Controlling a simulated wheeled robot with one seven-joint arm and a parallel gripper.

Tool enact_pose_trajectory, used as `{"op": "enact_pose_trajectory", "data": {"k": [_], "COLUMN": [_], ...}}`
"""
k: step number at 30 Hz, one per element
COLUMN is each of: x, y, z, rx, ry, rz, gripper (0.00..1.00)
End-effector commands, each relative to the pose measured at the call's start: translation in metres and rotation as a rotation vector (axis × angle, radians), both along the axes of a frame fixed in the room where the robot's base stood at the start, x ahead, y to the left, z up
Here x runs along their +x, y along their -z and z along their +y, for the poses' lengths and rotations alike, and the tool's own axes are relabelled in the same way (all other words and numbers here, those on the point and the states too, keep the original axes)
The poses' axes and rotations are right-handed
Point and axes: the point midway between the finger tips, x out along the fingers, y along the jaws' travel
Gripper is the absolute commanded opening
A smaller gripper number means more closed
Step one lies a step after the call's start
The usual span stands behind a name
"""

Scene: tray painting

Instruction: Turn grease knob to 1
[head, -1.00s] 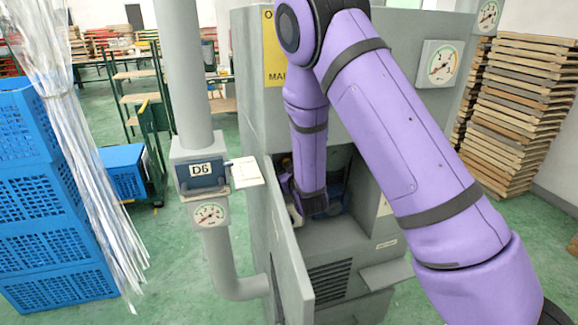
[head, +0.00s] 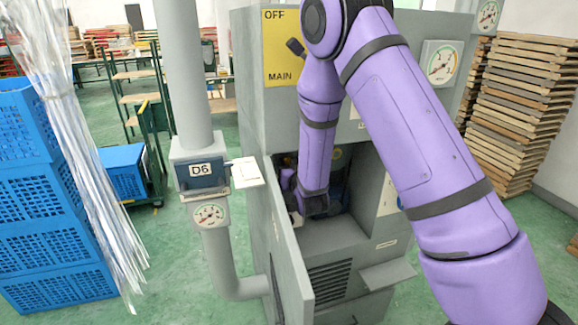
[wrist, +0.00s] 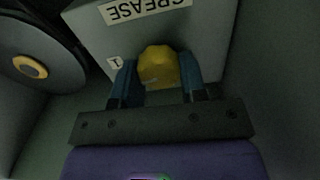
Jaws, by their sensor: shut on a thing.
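The yellow grease knob (wrist: 158,67) shows in the wrist view on a grey box under an upside-down "GREASE" label (wrist: 145,8). A small tag reading "1" (wrist: 115,62) is on the box left of the knob. My gripper (wrist: 157,80) has its two blue fingers on either side of the knob and is shut on it. In the head view my purple arm reaches into the open compartment of the grey machine (head: 345,235). The knob and fingertips are hidden there.
The compartment's door (head: 287,245) stands open on the left. A dark wheel with a yellow hub (wrist: 30,67) sits left of the knob in the wrist view. A yellow OFF/MAIN panel (head: 280,62) is above the opening. Blue crates (head: 55,235) stand far left.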

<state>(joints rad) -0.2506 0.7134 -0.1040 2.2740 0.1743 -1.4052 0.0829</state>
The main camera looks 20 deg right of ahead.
Motion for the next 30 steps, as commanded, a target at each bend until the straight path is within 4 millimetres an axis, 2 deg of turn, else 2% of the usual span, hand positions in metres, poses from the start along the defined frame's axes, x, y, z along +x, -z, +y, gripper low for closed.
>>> {"op": "enact_pose_trajectory", "data": {"k": [12,29,30], "x": [-0.0005,-0.0006,-0.0006], "y": [0.001,0.0012,0.0012], "z": [-0.0012,-0.0009,-0.0009], "rx": [0.203,0.235,0.235], "ry": [0.0,0.0,0.0], "rz": [0.002,0.003,0.003], "gripper": [0.15,0.15,0.48]}}
